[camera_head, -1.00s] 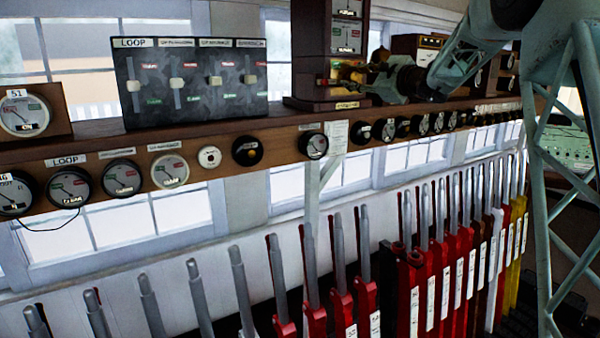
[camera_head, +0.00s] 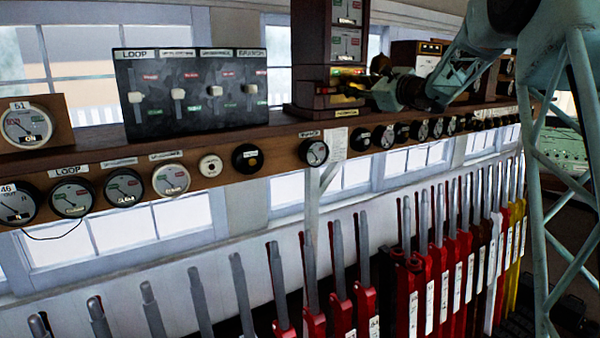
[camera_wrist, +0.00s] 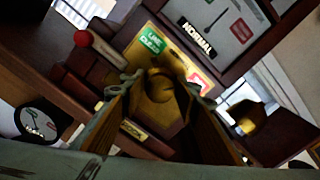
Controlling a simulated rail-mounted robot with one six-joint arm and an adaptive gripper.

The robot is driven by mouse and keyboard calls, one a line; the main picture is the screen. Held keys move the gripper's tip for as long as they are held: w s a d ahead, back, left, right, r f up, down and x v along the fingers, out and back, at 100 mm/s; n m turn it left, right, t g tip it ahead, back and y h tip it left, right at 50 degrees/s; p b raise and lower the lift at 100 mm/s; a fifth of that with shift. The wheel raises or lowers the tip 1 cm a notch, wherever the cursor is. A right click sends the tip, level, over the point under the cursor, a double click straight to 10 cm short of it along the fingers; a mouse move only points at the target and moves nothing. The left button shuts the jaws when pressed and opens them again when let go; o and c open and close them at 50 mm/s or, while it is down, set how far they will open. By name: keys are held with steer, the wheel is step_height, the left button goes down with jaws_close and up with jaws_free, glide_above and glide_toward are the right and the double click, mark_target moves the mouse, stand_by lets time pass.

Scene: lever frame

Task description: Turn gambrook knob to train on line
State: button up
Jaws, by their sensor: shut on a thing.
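The dark wooden block instrument (camera_head: 320,97) stands on the shelf, right of centre in the head view. My gripper (camera_head: 345,88) is at its front, reaching in from the right. In the wrist view my gripper (camera_wrist: 160,90) is shut on a brass knob (camera_wrist: 160,80), with one finger on each side. A small plate (camera_wrist: 132,130) below ends in letters like "OOK". The knob's pointing direction is hard to read.
A black panel with several sliders (camera_head: 195,115) stands left on the shelf. Round dials and knobs line the shelf front (camera_head: 280,155). Below runs a row of tall levers (camera_head: 422,270).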

steer(key=shift+m+p, duration=0.3)
steer(key=shift+m, duration=0.3)
steer(key=shift+m+p, duration=0.3)
steer(key=shift+m, duration=0.2)
steer(key=o, duration=1.8)
steer(key=shift+c, duration=0.2)
steer(key=shift+b+v, duration=1.5)
steer(key=shift+v, duration=0.7)
steer(key=shift+b+v, duration=0.4)
steer(key=shift+v, duration=0.4)
